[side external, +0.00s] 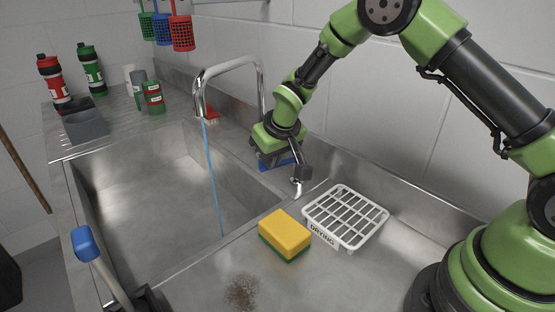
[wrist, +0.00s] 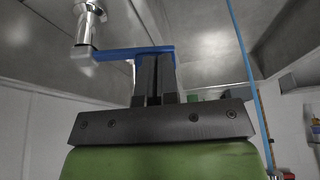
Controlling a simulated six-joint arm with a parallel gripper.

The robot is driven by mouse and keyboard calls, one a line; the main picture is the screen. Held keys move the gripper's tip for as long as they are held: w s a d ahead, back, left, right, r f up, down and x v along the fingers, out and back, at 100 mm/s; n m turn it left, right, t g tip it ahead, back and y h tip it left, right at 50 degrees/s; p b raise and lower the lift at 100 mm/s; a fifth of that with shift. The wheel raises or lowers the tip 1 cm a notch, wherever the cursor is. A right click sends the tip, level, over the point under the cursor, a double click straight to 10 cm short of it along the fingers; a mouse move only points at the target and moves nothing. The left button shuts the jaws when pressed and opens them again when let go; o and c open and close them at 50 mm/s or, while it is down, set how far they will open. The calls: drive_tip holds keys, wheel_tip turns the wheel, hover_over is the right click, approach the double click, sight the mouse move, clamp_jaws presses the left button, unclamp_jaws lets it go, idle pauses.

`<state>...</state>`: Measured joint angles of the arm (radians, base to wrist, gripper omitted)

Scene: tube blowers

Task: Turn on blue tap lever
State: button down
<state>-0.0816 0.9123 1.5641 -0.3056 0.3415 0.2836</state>
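The blue tap lever (side external: 276,164) shows just under my gripper (side external: 285,155) at the back edge of the sink. In the wrist view the lever (wrist: 120,53) is a flat blue bar running from a chrome tap fitting (wrist: 86,25) to my gripper's fingertips (wrist: 154,58). The fingers are close together, with a thin dark gap between them. They overlap the lever's free end; I cannot tell whether they touch it. The curved chrome spout (side external: 228,65) stands behind the sink. A thin blue strand (side external: 212,180) hangs from it into the basin.
A yellow and green sponge (side external: 285,234) and a white drying rack (side external: 345,215) lie on the counter. A blue-ended lever (side external: 86,243) stands at the front left. Bottles and cups (side external: 152,97) stand on the drainboard. The sink basin (side external: 150,200) is empty.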

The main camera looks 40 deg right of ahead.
drive_tip(key=s+a+r+m, duration=0.1)
drive_tip(key=s+a+r, duration=0.1)
drive_tip(key=s+r, duration=0.65)
drive_tip(key=w+d+f, duration=0.2)
drive_tip(key=w+f, duration=0.5)
drive_tip(key=f, duration=0.1)
drive_tip(key=shift+w+f+h, duration=0.2)
drive_tip(key=shift+w+h, duration=0.1)
drive_tip(key=shift+w, duration=0.1)
idle(0.5)
